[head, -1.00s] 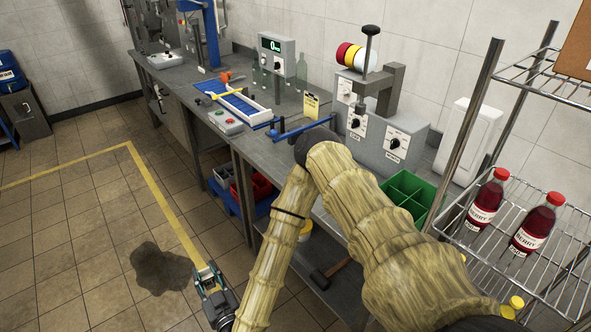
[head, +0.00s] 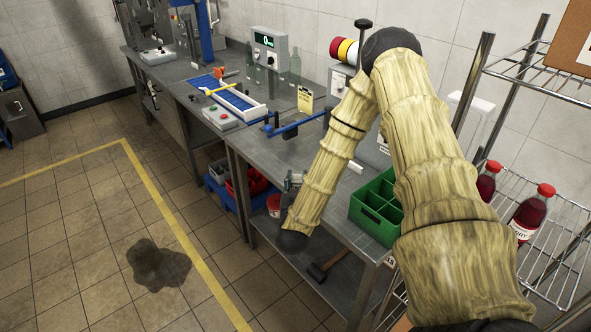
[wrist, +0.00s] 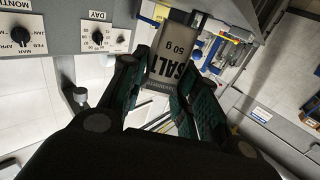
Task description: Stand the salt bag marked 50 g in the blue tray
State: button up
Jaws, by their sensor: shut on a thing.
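The salt bag (wrist: 175,52) marked 50 g is in the wrist view, grey with a dark band, its lettering turned sideways. My gripper (wrist: 162,78) is shut on it, with one green-padded finger on each side. In the head view only a little of my gripper (head: 293,180) shows at the bench's front edge, beside my forearm, and the bag is hidden there. No blue tray is clear on the bench top. A low blue container (head: 226,200) with red and grey bins is under the bench, and I cannot tell if it is the tray.
A green divided crate (head: 376,208) stands on the bench to the right of my forearm. A wire shelf with red bottles (head: 531,214) is at right.

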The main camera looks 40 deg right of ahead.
jog(key=shift+d+r, duration=0.2)
jog(key=shift+d, duration=0.3)
jog(key=shift+w+d, duration=0.15)
jog(key=shift+d, duration=0.05)
jog(key=b, duration=0.4)
send_over(284, 175)
jog(key=shift+f, duration=0.8)
jog(key=shift+f+b, duration=1.05)
jog(key=shift+f, duration=0.65)
jog(key=shift+a, duration=0.1)
jog(key=shift+f, duration=0.1)
jog(key=o, duration=1)
